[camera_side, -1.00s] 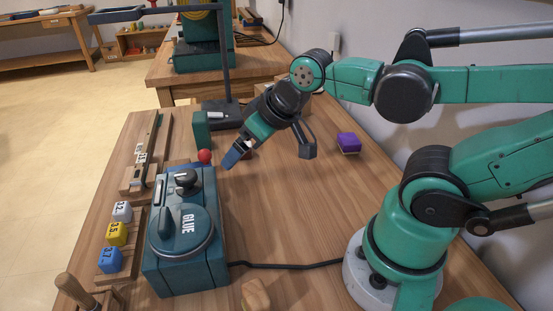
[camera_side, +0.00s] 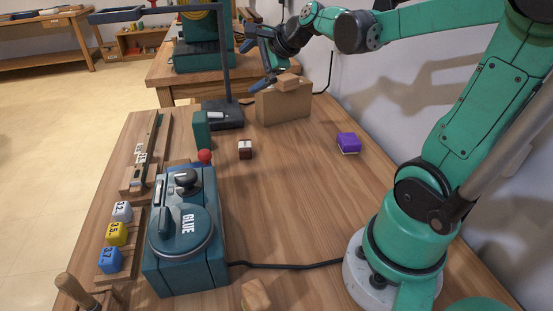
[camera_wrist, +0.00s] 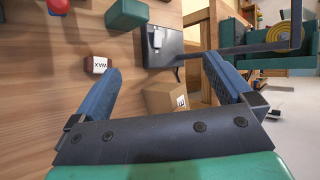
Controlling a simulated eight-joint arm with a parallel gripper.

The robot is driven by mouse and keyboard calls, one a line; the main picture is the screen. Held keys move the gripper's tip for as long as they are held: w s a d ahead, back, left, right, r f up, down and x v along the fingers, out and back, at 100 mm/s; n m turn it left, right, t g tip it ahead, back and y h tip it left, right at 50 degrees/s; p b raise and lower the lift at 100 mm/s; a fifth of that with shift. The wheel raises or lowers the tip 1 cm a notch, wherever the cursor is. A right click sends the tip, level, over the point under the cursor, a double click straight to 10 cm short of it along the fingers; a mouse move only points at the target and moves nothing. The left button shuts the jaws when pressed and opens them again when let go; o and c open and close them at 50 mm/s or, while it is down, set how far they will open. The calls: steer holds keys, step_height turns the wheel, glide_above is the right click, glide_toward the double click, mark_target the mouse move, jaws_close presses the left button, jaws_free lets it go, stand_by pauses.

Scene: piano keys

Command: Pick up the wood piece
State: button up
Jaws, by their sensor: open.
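A tan wooden block (camera_side: 256,295) lies at the front edge of the table in the side view, partly cut off by the frame. A brown box (camera_side: 283,106) stands at the back of the table. A tan piece (camera_side: 288,82) shows at its top; I cannot tell whether it is a flap or a separate wood piece. My gripper (camera_side: 262,62) is open, high at the back by the box. In the wrist view, my gripper (camera_wrist: 162,68) has its fingers spread with nothing held, and the box (camera_wrist: 163,98) appears between them, with a small label.
A dark red and white WAX block (camera_side: 245,149) and a purple block (camera_side: 348,142) lie on the table. A teal glue machine (camera_side: 185,245) stands left, with numbered cubes (camera_side: 116,234) beside it. A lamp stand (camera_side: 225,110) rises near the box.

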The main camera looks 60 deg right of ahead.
steer(key=d+m+t+h, duration=0.1)
steer(key=d+m+h, duration=0.1)
steer(key=d+m, duration=0.8)
steer(key=m+t+h, duration=0.1)
steer(key=m+h, duration=0.1)
steer(key=m, duration=0.5)
glide_above(292, 79)
steer(key=s, duration=0.3)
steer(key=f, duration=0.4)
steer(key=a+f, duration=0.1)
steer(key=f, duration=0.1)
steer(key=shift+f, duration=0.25)
steer(key=shift+w+f, duration=0.2)
steer(key=shift+f, duration=0.4)
steer(key=shift+x, duration=2.7)
